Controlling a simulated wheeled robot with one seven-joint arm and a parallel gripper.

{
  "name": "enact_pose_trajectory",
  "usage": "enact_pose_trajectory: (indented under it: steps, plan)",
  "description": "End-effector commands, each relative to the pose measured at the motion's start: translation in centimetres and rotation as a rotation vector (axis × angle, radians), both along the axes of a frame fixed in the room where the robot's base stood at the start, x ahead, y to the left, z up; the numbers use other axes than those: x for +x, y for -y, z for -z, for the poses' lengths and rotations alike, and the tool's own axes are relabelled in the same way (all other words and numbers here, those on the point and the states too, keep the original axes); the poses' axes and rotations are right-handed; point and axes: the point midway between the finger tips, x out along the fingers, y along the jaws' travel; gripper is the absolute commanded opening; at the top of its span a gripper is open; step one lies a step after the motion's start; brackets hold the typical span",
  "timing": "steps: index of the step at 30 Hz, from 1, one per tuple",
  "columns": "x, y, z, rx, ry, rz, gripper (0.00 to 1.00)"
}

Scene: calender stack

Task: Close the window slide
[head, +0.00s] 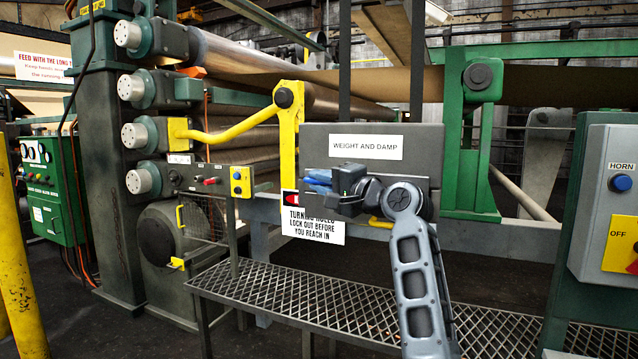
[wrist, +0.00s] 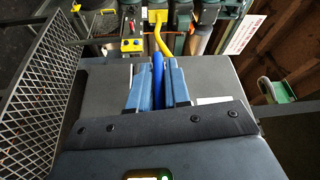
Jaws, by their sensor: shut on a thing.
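A grey box (head: 418,140) with a "WEIGHT AND DAMP" label (head: 365,147) stands in the middle of the head view. Its grey face also shows in the wrist view (wrist: 103,95). My gripper (head: 314,181) is in front of the box's lower left part. In the wrist view my gripper's (wrist: 158,62) two blue-grey fingers are shut on a bright blue bar (wrist: 158,72), which looks like a handle. I cannot tell how far the window slide stands open; my gripper and wrist hide part of the box face.
A small control panel with a yellow plate (head: 240,182) stands farther left. A mesh step (head: 330,303) runs below. A grey HORN box (head: 610,215) is at the right.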

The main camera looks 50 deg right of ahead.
Motion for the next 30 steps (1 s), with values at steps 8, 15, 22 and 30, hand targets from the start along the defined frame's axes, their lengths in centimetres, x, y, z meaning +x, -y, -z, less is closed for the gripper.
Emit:
enact_pose_trajectory:
  steps: [8, 15, 22, 30]
  plan:
    - [0.0, 0.3, 0.0, 0.001, 0.000, 0.008, 0.36]
    - [0.0, 0.3, 0.0, 0.000, -0.001, 0.006, 0.38]
    - [0.0, 0.2, 0.0, 0.000, 0.000, 0.006, 0.38]
    - [-2.2, 0.2, 0.3, 0.000, 0.000, 0.007, 0.38]
